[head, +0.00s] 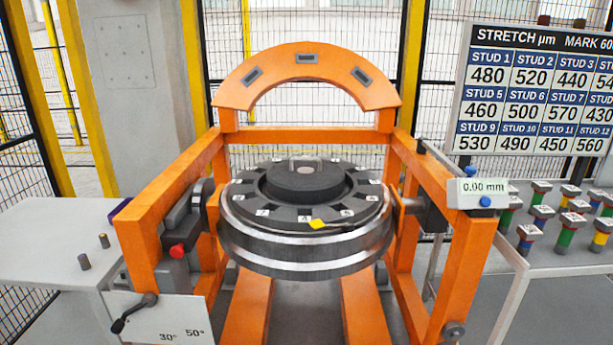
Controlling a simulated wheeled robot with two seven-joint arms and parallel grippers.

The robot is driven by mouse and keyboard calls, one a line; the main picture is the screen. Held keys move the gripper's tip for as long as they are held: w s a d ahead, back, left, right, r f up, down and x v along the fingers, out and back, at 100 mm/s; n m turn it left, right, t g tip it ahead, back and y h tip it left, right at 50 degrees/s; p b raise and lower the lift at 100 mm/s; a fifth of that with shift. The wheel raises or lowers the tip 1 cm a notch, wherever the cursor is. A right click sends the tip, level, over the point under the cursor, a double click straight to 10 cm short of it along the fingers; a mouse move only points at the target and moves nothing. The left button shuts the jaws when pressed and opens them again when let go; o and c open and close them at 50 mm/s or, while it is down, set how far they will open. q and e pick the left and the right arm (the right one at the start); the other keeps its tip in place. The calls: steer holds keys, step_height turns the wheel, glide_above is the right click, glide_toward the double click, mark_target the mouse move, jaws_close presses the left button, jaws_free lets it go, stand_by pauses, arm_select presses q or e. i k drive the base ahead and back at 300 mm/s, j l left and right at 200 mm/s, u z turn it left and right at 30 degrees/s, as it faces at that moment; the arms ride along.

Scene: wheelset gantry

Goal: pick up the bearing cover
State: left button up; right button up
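The bearing cover appears to be the dark round disc (304,182) at the centre of the wheelset, with a pale handle (306,163) standing up on its top. It sits on the wheel (305,258), a thick metal ring lying flat in the orange gantry. A yellow tag (318,224) lies on the front of the wheel's upper face. Neither of my grippers shows in the head view.
The orange gantry frame (170,190) surrounds the wheel, with an arch (306,60) behind. A white table (45,235) with small pegs stands left. A right-hand table holds several coloured studs (541,213) below a stretch board (540,90). A 0.00 mm display (483,188) sits on the right post.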

mark_target(296, 181)
steer(key=i+l, duration=0.85)
steer(key=i, duration=0.15)
